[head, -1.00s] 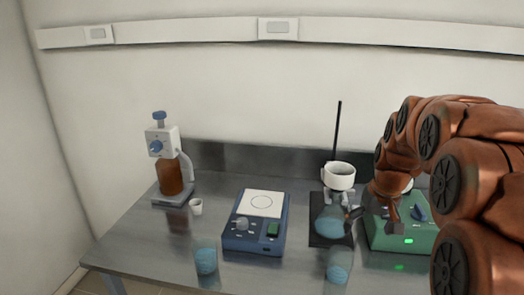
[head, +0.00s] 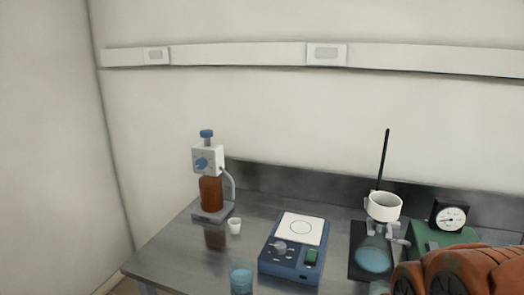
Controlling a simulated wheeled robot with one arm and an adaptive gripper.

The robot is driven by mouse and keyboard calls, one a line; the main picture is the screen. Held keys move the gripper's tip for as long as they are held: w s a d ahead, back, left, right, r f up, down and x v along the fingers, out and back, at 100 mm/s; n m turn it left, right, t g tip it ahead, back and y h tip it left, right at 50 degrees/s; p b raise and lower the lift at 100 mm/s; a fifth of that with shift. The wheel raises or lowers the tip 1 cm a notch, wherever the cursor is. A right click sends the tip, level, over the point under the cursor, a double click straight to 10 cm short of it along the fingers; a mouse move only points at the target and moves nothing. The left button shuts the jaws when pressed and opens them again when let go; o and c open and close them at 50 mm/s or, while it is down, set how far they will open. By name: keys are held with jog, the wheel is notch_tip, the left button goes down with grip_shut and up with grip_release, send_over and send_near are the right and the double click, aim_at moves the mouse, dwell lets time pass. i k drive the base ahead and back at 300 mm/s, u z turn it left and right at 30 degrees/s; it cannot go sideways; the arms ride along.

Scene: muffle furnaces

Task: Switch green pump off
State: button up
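The green pump (head: 425,237) stands at the right of the bench, with a round black-rimmed gauge (head: 449,217) at its back. My copper-coloured arm covers the pump's front and lower part. The pump's switch and front light are hidden behind the arm. My gripper is not visible; only arm links show in the bottom right corner.
A filter flask (head: 373,259) with a white funnel (head: 384,206) stands on a dark base left of the pump. A blue stirrer (head: 291,265), a beaker of blue liquid (head: 241,281), a small white cup (head: 234,226) and a brown dispenser bottle (head: 210,192) stand further left.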

aim_at(431, 246)
jog(key=z, duration=1.1)
jog(key=k, duration=0.5)
jog(key=z, duration=0.4)
jog(key=i, duration=1.15)
jog(key=u, duration=2.1)
